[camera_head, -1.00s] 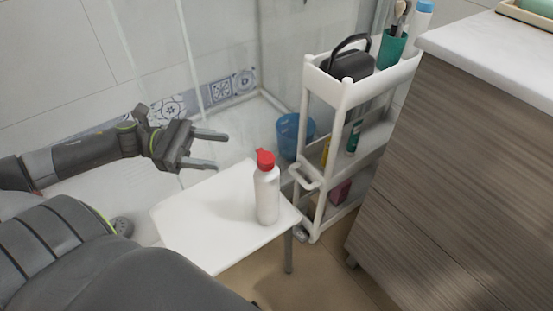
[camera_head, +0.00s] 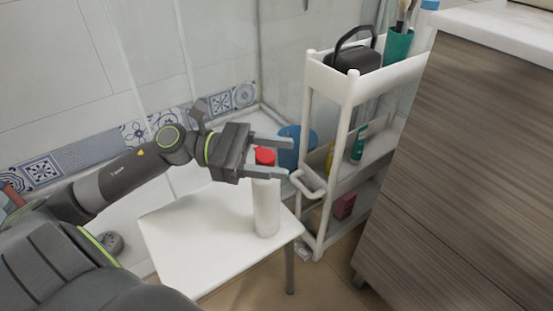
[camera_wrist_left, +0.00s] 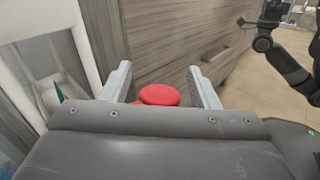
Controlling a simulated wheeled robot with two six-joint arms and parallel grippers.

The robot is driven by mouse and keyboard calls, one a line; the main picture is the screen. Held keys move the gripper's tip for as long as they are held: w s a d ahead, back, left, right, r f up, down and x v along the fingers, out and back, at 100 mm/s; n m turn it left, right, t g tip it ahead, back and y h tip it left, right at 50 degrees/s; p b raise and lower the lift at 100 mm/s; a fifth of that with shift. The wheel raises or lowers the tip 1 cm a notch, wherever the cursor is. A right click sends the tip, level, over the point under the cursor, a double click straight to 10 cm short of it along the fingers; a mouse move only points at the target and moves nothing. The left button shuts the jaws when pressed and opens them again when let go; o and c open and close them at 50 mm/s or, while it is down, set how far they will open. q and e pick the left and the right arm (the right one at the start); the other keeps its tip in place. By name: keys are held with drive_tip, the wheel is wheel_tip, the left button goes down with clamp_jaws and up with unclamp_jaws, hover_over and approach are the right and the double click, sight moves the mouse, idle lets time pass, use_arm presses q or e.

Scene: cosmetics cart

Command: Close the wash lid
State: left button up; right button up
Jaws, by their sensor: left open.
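The wash bottle (camera_head: 266,210) is white and stands upright on a white stool. Its red lid (camera_head: 264,156) shows at the top, and it also shows in the left wrist view as a red disc (camera_wrist_left: 159,95). My left gripper (camera_head: 286,158) is open, with one finger on each side of the lid. In the left wrist view the left gripper (camera_wrist_left: 160,68) has gaps between its fingers and the lid. Whether the lid is fully down on its cap I cannot tell. My right gripper (camera_wrist_left: 243,22) is small in the left wrist view, its fingers unclear.
The white stool seat (camera_head: 185,240) is otherwise bare. A white cart (camera_head: 340,85) with a black case (camera_head: 352,58) stands to the right, close to the bottle. A blue bin (camera_head: 291,150) is behind the gripper. A wooden cabinet (camera_head: 460,170) fills the right side.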

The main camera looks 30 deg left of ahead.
use_arm(q)
drive_tip(key=shift+w+d, duration=0.1)
drive_tip(key=shift+d, duration=0.05)
drive_tip(key=shift+c, duration=0.4)
drive_tip(key=c, duration=0.8)
drive_tip(key=shift+o, duration=0.2)
drive_tip(key=shift+n+t+h, duration=0.4)
drive_tip(key=shift+n+h, duration=0.2)
drive_tip(key=shift+n, duration=0.2)
drive_tip(key=shift+c, duration=0.2)
drive_tip(key=o, duration=0.9)
drive_tip(key=shift+a, duration=0.2)
